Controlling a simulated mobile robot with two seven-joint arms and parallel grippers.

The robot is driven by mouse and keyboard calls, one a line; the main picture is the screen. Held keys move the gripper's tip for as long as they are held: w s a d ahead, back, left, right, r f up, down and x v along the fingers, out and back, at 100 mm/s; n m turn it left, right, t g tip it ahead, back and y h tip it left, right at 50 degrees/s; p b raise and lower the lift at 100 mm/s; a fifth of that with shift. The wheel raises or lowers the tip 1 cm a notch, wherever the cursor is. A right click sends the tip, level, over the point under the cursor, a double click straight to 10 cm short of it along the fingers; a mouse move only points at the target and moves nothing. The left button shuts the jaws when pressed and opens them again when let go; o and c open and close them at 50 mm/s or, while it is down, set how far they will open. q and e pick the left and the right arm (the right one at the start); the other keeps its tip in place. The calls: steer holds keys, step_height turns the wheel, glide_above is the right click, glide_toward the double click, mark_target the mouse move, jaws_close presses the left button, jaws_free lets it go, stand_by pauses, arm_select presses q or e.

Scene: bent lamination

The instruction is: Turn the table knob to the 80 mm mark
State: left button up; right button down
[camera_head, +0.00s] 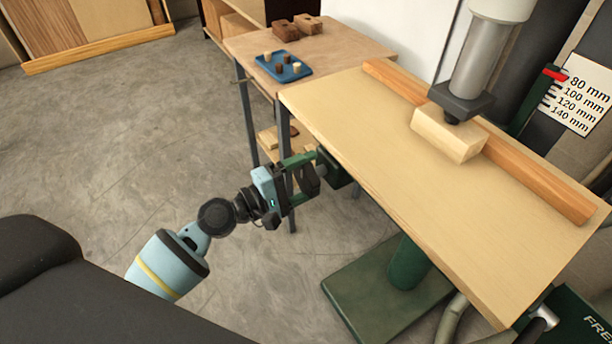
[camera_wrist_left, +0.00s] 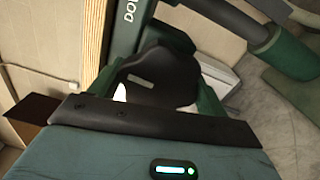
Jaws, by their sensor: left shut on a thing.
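The dark table knob (camera_wrist_left: 160,78) sits between the fingers of my left gripper in the left wrist view. In the head view my left gripper (camera_head: 305,175) is at the table's left edge, shut on the knob, which it mostly hides. The wooden press table (camera_head: 400,180) stands on a green column. The scale card (camera_head: 578,98) at the upper right reads 80, 100, 120 and 140 mm from top to bottom. A red pointer (camera_head: 555,74) is at the top of the scale, beside the 80 mm line. My right gripper is not in view.
A wooden block (camera_head: 447,134) lies on the table under the press ram (camera_head: 480,60), and a wooden fence (camera_head: 480,140) runs along the far side. A side bench (camera_head: 340,50) with a blue tray (camera_head: 284,67) stands behind. The floor at left is clear.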

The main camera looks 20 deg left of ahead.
arm_select(q)
steer(key=shift+s+f, duration=0.15)
steer(key=shift+f, duration=0.8)
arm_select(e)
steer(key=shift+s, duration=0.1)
arm_select(q)
steer(key=o, duration=0.8)
steer(key=shift+c, duration=0.2)
steer(key=shift+o, duration=1)
steer(key=shift+a, duration=0.1)
steer(key=b+v, duration=0.2)
steer(key=v, duration=0.5)
steer(key=shift+s+a+r, duration=0.2)
steer(key=shift+a+r, duration=0.05)
steer(key=shift+r, duration=0.1)
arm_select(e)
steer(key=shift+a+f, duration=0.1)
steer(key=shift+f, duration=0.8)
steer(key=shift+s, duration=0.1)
